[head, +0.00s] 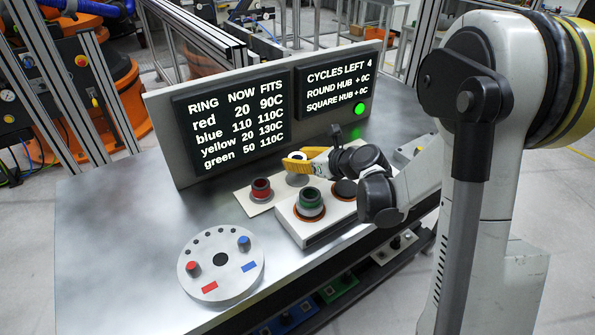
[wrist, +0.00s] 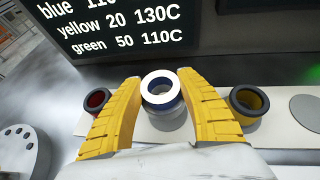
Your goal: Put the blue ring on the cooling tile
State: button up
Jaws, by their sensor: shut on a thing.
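The blue ring (wrist: 160,92), with a white top face, is between the two yellow fingers of my gripper (wrist: 161,104) in the wrist view. The fingers are shut on it. In the head view my gripper (head: 297,158) is over the pale strip, above a grey round spot (head: 297,180). Whether the ring touches that spot I cannot tell. A plain grey disc (wrist: 307,108) lies at the right of the strip in the wrist view; I cannot tell whether it is the cooling tile.
A red ring (head: 261,189) and a yellow ring (wrist: 248,103) stand on either side of the held ring. The display (head: 233,125) reads blue now 110, fits 110C.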

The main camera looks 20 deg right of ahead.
aim_at(298, 179)
notch_tip(298, 179, down, 4)
jog(key=shift+r+b, duration=0.15)
jog(key=shift+b, duration=0.8)
jog(key=shift+r, duration=0.15)
jog(key=shift+s+f, duration=0.25)
jog(key=shift+f, duration=0.35)
jog(key=o, duration=1.4)
jog(key=shift+f, duration=0.1)
jog(key=shift+w+r, duration=0.1)
jog(key=shift+r, duration=0.3)
jog(key=p+v, duration=0.1)
jog(key=v, duration=0.3)
jog(key=p+v, duration=0.1)
jog(key=v, duration=0.3)
jog(key=p+v, duration=0.2)
jog(key=v, duration=0.2)
jog(key=shift+w+r, duration=0.1)
jog(key=shift+r, duration=0.15)
